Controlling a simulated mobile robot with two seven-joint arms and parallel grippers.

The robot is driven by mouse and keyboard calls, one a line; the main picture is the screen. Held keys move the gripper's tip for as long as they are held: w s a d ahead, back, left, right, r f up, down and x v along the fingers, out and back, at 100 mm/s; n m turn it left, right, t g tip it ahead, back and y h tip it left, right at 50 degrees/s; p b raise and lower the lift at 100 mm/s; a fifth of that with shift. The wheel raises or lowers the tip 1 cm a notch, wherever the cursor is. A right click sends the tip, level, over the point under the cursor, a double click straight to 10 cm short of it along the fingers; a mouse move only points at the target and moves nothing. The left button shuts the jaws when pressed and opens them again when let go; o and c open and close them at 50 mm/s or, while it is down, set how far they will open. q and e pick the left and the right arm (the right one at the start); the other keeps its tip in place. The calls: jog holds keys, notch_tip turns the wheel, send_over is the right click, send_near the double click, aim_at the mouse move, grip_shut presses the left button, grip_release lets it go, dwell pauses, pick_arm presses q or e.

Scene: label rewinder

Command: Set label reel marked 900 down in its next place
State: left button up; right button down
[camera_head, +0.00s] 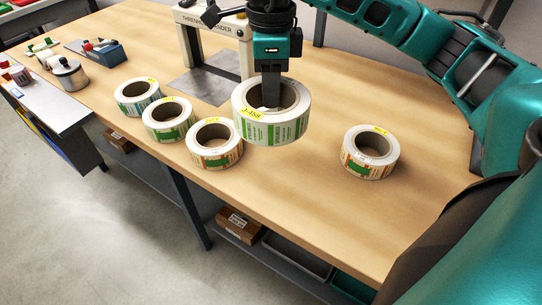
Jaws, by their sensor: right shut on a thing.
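My right gripper (268,98) reaches down from the back and is shut on a white label reel (270,130) with green and white labels. Its fingers go into the reel's core and hide part of it. A yellow tag on the held reel seems to read J-458; I cannot make out 900 on it. The reel looks raised above the wooden table (300,185), its axis roughly upright. Another reel (370,165) with orange and green labels lies alone on the right. My left gripper is out of view.
Three reels stand in a slanting row left of the held one: far (138,107), middle (168,130) and near (216,158). A threading stand (215,24) on a grey plate (198,87) is behind. Free tabletop lies between the near and lone reels.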

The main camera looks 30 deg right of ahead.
aim_at(271, 161)
notch_tip(271, 161, down, 16)
jog(key=shift+f+b, duration=0.1)
jog(key=shift+b, duration=0.35)
jog(key=c, duration=0.9)
grip_release()
notch_tip(271, 161, up, 12)
jog(key=shift+r, duration=0.2)
